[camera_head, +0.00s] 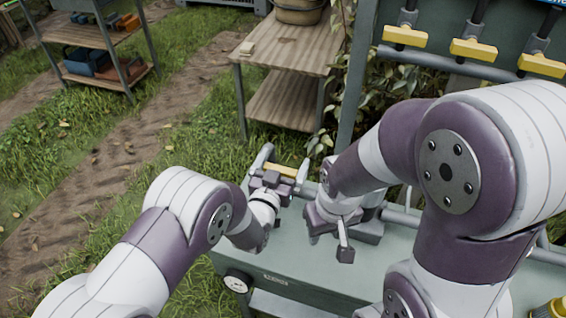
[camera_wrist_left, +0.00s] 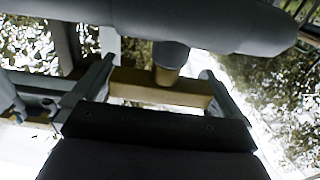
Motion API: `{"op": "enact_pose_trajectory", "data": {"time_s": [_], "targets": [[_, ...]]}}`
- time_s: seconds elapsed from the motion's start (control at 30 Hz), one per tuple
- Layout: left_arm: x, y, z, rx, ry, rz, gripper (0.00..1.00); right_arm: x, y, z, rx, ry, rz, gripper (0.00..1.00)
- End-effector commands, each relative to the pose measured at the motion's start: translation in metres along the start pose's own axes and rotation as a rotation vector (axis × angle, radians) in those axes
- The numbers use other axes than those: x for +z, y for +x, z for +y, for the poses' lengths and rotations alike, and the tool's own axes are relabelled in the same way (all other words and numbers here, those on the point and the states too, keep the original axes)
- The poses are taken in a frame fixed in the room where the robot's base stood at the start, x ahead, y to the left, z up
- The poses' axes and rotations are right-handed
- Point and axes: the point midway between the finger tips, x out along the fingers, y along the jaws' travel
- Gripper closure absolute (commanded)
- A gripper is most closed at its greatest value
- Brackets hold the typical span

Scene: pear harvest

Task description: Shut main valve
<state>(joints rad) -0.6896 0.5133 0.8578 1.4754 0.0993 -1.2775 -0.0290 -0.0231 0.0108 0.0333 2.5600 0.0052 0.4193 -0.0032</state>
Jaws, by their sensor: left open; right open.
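A yellow valve handle (camera_head: 281,170) sits at the far left end of the green bench, probably the main valve. My left gripper (camera_head: 282,168) is open, with one finger near each end of the handle. In the left wrist view the yellow bar (camera_wrist_left: 150,88) spans most of the gap between the fingers (camera_wrist_left: 160,88), with a round stem (camera_wrist_left: 170,60) at its middle. Whether the fingers touch it I cannot tell. My right gripper (camera_head: 330,240) is open and points down over the bench, to the right of the left one. It holds nothing that I can see.
The green bench (camera_head: 300,262) carries a round gauge (camera_head: 237,282) on its front. Several yellow handles (camera_head: 473,49) hang on the panel above right. A wooden table (camera_head: 285,48) with a pot (camera_head: 298,10) stands behind. A shelf (camera_head: 95,38) is at back left.

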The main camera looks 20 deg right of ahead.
Motion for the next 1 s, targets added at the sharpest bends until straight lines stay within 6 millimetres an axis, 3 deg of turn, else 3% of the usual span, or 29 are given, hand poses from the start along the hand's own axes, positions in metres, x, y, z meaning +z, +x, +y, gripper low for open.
{"op": "enact_pose_trajectory", "data": {"time_s": [0.23,0.33,0.37,0.73,1.0], "targets": [[0.000,0.001,0.000,0.000,0.000,-0.001,0.00,0.000,0.000,0.000,0.000,0.000,0.000,0.57],[0.000,0.001,0.000,0.000,0.000,-0.001,0.33,0.000,0.000,0.000,0.000,0.000,0.000,0.57],[0.000,0.001,0.000,0.000,0.000,-0.001,0.37,0.000,0.000,0.000,0.000,0.000,0.000,0.57],[0.001,0.001,0.000,0.053,0.000,0.000,0.36,0.001,0.004,0.000,0.000,0.000,0.000,0.57],[0.002,0.000,0.002,0.240,0.001,0.001,0.36,0.002,0.015,0.000,0.000,0.000,0.000,0.57]]}}
